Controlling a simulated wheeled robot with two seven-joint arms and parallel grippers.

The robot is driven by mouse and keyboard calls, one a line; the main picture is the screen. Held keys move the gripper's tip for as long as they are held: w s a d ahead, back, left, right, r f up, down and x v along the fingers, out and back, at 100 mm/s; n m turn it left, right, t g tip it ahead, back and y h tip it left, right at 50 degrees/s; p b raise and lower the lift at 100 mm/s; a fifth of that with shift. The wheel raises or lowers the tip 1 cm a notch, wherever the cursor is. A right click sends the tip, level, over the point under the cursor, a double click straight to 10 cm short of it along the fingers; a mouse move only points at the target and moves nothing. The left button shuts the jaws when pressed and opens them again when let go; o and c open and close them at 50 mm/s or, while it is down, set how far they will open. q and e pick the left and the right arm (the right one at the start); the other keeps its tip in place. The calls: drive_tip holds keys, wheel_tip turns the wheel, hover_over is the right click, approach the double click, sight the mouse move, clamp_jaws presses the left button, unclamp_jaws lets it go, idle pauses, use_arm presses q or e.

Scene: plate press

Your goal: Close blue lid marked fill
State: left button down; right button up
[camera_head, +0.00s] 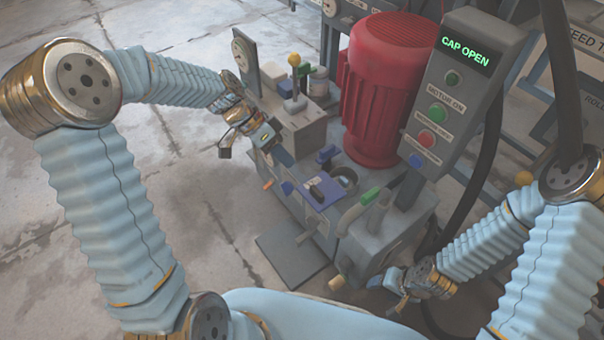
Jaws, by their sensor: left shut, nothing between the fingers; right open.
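A flat blue lid (324,194) with a small dark part on it lies on top of the grey machine, beside a dark round ring (345,179). Any "fill" marking is too small to read. The green display (466,50) on the control panel reads CAP OPEN. My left gripper (284,157) is shut and empty, pointing down at the machine's left side, a little behind and left of the blue lid. My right gripper (390,292) is open and empty, low in front of the machine, right of the lid.
A large red motor (383,90) stands behind the lid. A lever with a yellow knob (294,60) rises near my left gripper. The control panel (449,105) is at right. Floor at left is clear.

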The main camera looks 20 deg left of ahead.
sight(301, 186)
use_arm(q)
drive_tip(key=shift+s+d+f, duration=0.4)
drive_tip(key=shift+s+d, duration=0.05)
drive_tip(key=shift+d, duration=0.4)
drive_tip(key=shift+s+d+f, duration=0.4)
drive_tip(key=shift+d+f, duration=0.05)
drive_tip(key=shift+d, duration=0.35)
drive_tip(key=shift+s+d+f, duration=0.4)
drive_tip(key=shift+s+d, duration=0.05)
drive_tip(key=shift+d, duration=0.4)
